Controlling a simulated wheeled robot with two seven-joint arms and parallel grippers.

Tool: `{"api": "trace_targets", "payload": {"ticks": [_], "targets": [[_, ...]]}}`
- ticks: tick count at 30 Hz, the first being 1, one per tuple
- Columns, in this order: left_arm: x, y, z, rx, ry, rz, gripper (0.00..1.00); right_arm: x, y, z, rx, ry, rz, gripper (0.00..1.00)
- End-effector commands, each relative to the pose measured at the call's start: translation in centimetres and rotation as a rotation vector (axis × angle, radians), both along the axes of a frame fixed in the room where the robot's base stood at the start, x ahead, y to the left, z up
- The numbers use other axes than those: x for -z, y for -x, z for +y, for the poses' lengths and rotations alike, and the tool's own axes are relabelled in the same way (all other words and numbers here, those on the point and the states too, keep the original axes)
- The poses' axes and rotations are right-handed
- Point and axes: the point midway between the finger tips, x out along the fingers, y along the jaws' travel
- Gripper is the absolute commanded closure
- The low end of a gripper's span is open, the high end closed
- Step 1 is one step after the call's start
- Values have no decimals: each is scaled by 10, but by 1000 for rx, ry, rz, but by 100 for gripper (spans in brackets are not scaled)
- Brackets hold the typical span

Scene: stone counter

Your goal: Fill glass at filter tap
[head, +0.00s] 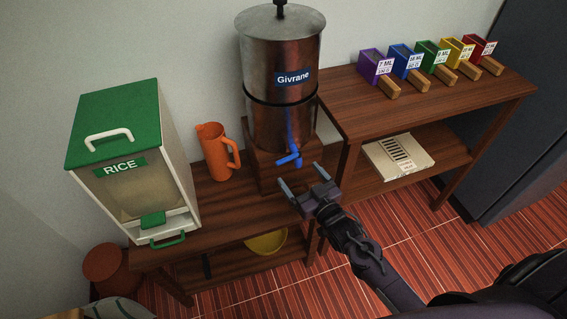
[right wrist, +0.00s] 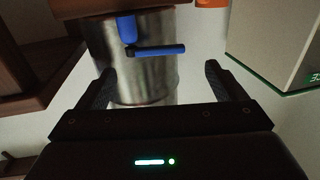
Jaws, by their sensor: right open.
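The metal water filter (head: 281,60), labelled "Givrane", stands on a wooden block on the shelf. Its blue tap (head: 290,160) is low on the front. My right gripper (head: 301,180) is open and empty, just in front of and slightly below the tap, apart from it. In the right wrist view, the blue tap (right wrist: 160,50) shows beyond and between the open fingers, with the metal filter (right wrist: 150,85) behind it. I see no glass in either view. My left gripper is not in view.
An orange pitcher (head: 217,152) stands left of the filter, beside a green-lidded rice dispenser (head: 135,185). A higher table (head: 420,103) on the right bears several coloured scoops. A white box (head: 398,156) lies on its lower shelf, and a yellow bowl (head: 266,241) is below the filter.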

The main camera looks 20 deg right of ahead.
Motion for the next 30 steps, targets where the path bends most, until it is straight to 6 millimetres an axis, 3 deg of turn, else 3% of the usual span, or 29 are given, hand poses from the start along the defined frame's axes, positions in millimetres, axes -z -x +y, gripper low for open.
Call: {"api": "trace_targets", "payload": {"ticks": [5,15,27,30], "targets": [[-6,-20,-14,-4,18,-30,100,-5,-19,4,0,-2,-10,10],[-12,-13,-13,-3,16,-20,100,-4,-67,14,0,-1,-7,10],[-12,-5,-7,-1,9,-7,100,-2,-76,16,-1,-1,-5,10],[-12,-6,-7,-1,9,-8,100,-2,-76,16,-1,-1,-4,22]]}}
